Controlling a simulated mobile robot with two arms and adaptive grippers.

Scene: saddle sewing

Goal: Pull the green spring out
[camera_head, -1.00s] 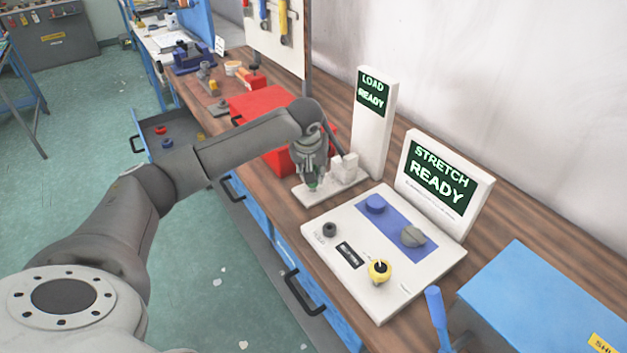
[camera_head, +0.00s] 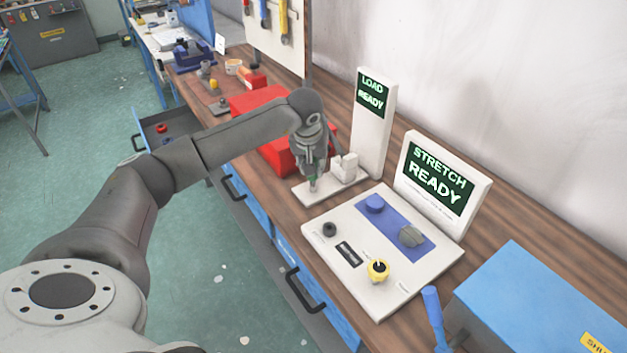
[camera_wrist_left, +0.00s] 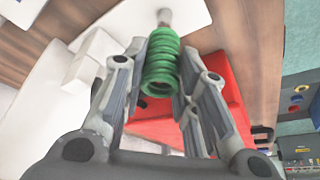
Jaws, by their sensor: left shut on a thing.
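My left gripper (camera_head: 313,175) is shut on the green spring (camera_wrist_left: 160,62), pointing down over the small white load stand (camera_head: 309,194). In the left wrist view the spring's coils lie between the two fingers (camera_wrist_left: 162,68), with its open end towards the camera. A pale grey post (camera_wrist_left: 165,17) shows beyond the spring's far end; it also shows below the spring in the head view (camera_head: 313,187). I cannot tell whether the post's tip is still inside the coils. The load screen (camera_head: 371,93) reads LOAD READY. My right gripper is not in view.
The stretch panel (camera_head: 335,272), with knobs and a yellow-based button (camera_head: 378,270), is right of the load stand. Its screen (camera_head: 437,178) reads STRETCH READY. A red box (camera_head: 262,105) stands behind my left gripper. A blue box (camera_head: 540,305) is at the lower right.

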